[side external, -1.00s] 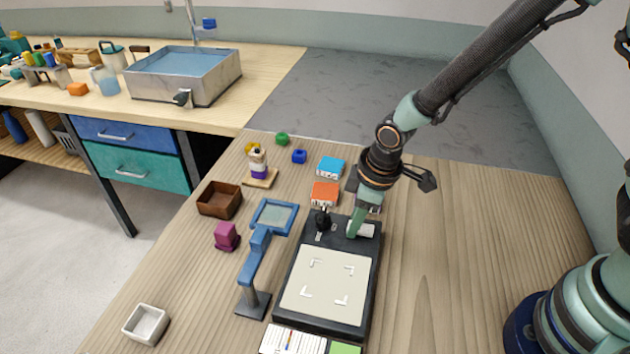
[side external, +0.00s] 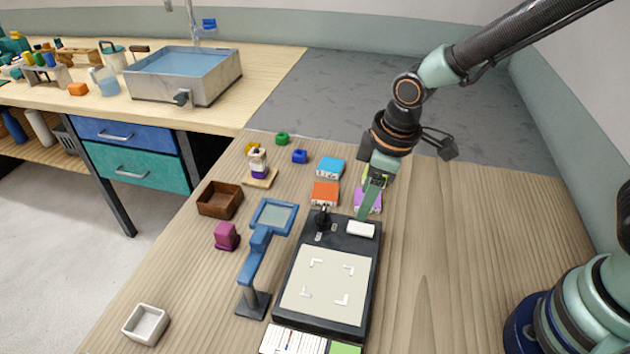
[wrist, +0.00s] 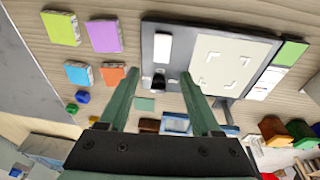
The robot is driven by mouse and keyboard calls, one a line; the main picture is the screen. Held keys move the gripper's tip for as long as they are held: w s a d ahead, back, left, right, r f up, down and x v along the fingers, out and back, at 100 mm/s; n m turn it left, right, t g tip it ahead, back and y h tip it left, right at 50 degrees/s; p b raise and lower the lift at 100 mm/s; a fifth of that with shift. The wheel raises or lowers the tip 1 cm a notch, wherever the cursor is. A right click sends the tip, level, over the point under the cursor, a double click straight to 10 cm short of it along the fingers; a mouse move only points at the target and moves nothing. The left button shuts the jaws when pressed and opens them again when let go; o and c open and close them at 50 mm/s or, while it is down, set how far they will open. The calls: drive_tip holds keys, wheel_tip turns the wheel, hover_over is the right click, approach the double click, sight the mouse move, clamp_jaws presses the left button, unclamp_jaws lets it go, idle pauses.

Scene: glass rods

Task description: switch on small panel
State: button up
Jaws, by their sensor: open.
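The small panel is a black box (side external: 290,308) on the wooden table, with a pale square face (side external: 325,287) carrying several white corner marks. A white rocker switch (side external: 361,229) sits at its far right end, with a black knob (side external: 322,218) to its left. In the wrist view the white switch (wrist: 162,47), knob (wrist: 159,80) and pale face (wrist: 232,62) show too. I cannot tell whether the face is lit. My gripper (side external: 366,216) is open and empty, its fingers pointing down just above and behind the switch. Both fingers show in the wrist view (wrist: 158,84).
Orange (side external: 324,193), blue (side external: 330,167) and purple (side external: 368,200) boxes stand close behind the panel. A blue magnifier stand (side external: 252,262) is on its left. Brown (side external: 219,199) and white (side external: 146,324) trays lie farther left. The table to the right is clear.

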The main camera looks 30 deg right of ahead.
drive_tip(key=w+v, duration=0.1)
drive_tip(key=v, duration=0.4)
hover_over(353, 226)
drive_tip(key=s+d, duration=0.1)
drive_tip(key=s, duration=0.2)
drive_tip(key=shift+w+d, duration=0.15)
drive_tip(key=shift+d, duration=0.05)
drive_tip(key=shift+w, duration=0.1)
drive_tip(key=f, duration=0.4)
drive_tip(key=w+a+f+g, duration=0.1)
drive_tip(key=f, duration=0.3)
drive_tip(key=w+f+g, duration=0.1)
drive_tip(key=f, duration=0.3)
drive_tip(key=shift+w+a+h, duration=0.2)
drive_tip(key=shift+h, duration=0.2)
drive_tip(key=shift+r, duration=0.1)
clamp_jaws()
